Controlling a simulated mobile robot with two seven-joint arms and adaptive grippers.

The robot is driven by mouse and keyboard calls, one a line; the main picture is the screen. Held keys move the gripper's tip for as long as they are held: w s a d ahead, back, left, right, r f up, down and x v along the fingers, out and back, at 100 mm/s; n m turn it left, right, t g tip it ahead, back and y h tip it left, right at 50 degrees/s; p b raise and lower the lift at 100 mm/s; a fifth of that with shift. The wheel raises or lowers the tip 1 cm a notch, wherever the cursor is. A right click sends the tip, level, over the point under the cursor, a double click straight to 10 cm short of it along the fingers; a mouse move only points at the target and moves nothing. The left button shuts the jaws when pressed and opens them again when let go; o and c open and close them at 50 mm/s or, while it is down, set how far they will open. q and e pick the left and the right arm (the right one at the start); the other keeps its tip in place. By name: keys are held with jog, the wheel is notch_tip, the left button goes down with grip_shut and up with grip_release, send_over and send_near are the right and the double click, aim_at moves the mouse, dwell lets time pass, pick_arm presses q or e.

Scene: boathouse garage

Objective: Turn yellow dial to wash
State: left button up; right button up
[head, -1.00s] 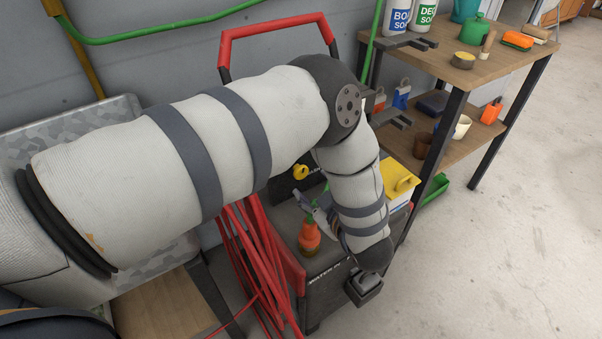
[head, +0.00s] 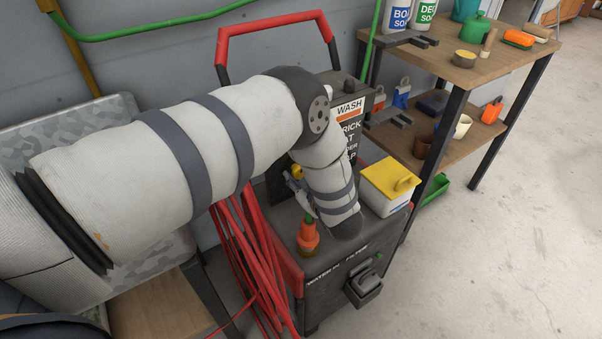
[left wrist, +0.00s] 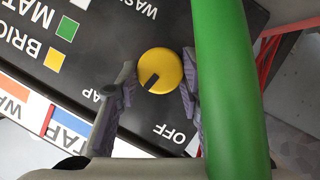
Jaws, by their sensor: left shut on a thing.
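The yellow dial (left wrist: 160,70) sits on a black panel printed with WASH, MAT, BRICK, TAP and OFF. Its dark pointer mark is at the lower left, between OFF and the partly covered TAP label. My left gripper (left wrist: 158,64) is shut on the dial, a finger on each side. In the head view the dial (head: 297,171) shows as a small yellow patch beside my left gripper (head: 292,184), partly hidden by my forearm. The dial is on the dark washer cart (head: 330,265) with a red handle. My right gripper is not in view.
A thick green tube (left wrist: 230,90) runs close beside the right finger. An orange and green fitting (head: 308,237) stands on the cart near the gripper. A yellow-lidded white box (head: 388,190) sits to the right. Red hose (head: 245,255) hangs at the left.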

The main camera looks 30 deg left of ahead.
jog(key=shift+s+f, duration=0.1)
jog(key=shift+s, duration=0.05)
pick_arm(q)
jog(key=m+g+b, duration=0.1)
jog(key=m+g, duration=0.1)
jog(key=m+b, duration=0.1)
jog(key=m, duration=0.1)
jog(key=shift+w+d+f+g+y+b, duration=0.1)
jog(key=shift+w+f+g+y+b, duration=0.05)
jog(key=shift+f+g+y+b, duration=0.2)
jog(key=m+g+b, duration=0.1)
jog(key=m+y+b, duration=0.1)
jog(key=shift+w+r+m+g, duration=0.15)
jog(key=shift+m+g, duration=0.15)
jog(key=shift+g, duration=0.05)
jog(key=shift+d+r+m+g+b, duration=0.1)
jog(key=shift+m+g+b, duration=0.4)
jog(key=shift+m+b, duration=0.3)
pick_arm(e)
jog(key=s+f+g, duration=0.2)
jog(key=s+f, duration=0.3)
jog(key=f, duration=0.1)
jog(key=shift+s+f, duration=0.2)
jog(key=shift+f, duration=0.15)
pick_arm(q)
jog(key=shift+w+y, duration=0.1)
jog(key=shift+y, duration=0.15)
jog(key=shift+r, duration=0.1)
jog(key=o, duration=1.1)
jog(key=shift+o, duration=0.2)
